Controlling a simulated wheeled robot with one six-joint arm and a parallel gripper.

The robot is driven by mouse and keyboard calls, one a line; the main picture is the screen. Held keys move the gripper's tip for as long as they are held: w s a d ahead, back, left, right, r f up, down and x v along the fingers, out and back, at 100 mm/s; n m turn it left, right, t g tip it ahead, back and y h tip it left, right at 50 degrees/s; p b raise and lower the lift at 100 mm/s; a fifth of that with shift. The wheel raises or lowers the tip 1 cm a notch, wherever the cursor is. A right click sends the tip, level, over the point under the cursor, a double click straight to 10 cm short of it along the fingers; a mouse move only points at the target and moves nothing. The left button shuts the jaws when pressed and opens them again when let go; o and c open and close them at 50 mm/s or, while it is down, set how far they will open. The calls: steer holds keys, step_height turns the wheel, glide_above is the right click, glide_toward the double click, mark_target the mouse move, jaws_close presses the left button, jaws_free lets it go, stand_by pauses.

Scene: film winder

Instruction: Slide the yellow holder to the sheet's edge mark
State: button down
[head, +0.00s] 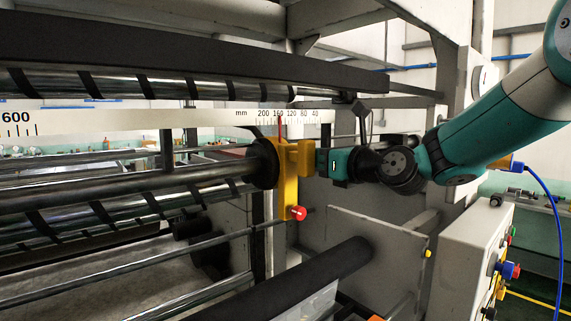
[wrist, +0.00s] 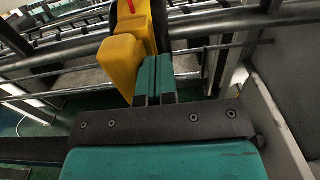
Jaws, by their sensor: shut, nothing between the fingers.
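The yellow holder (head: 291,170) stands upright at the right end of a roller, with a red knob (head: 298,213) low on it. A thin red pointer (head: 280,128) rises from its top to the white mm scale (head: 225,118), near the 160 mark. My gripper (head: 322,161) is at the holder's right side, very close to it; I cannot tell whether they touch. In the wrist view, my gripper's teal fingers (wrist: 156,80) are together, beside the yellow holder (wrist: 125,62), with nothing between them. The sheet's edge mark cannot be made out.
Long rollers (head: 120,195) run left from the holder. A dark bar (head: 200,55) crosses above the scale. A grey plate (head: 375,245) stands below my arm, and a control box (head: 480,255) with coloured buttons is at the right.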

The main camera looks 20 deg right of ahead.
steer(key=s+d+b, duration=0.1)
steer(key=s+d, duration=0.5)
steer(key=s, duration=0.2)
steer(key=shift+s+b, duration=0.2)
steer(key=shift+b, duration=0.1)
stand_by(1.1)
steer(key=shift+d, duration=0.1)
steer(key=s+a+f+n+g+y+b, duration=0.1)
steer(key=s+a+f+n+g+b, duration=0.3)
steer(key=a+f+n, duration=0.5)
steer(key=s+a+f+n+g+y+b, duration=0.1)
steer(key=s+a+f+n+g+b, duration=0.2)
steer(key=a+f+n+g+b, duration=0.5)
steer(key=s+a+f+n+g+h+b, duration=0.1)
steer(key=s+f+n+g+h+b, duration=0.1)
steer(key=s+f+n, duration=0.6)
steer(key=s+a+f+n+g+h+b, duration=0.2)
steer(key=s+f+n+g+b, duration=0.1)
steer(key=s+f+n, duration=0.5)
step_height(320, 180, down, 4)
steer(key=n+b, duration=0.1)
steer(key=n, duration=0.5)
steer(key=shift+s, duration=0.15)
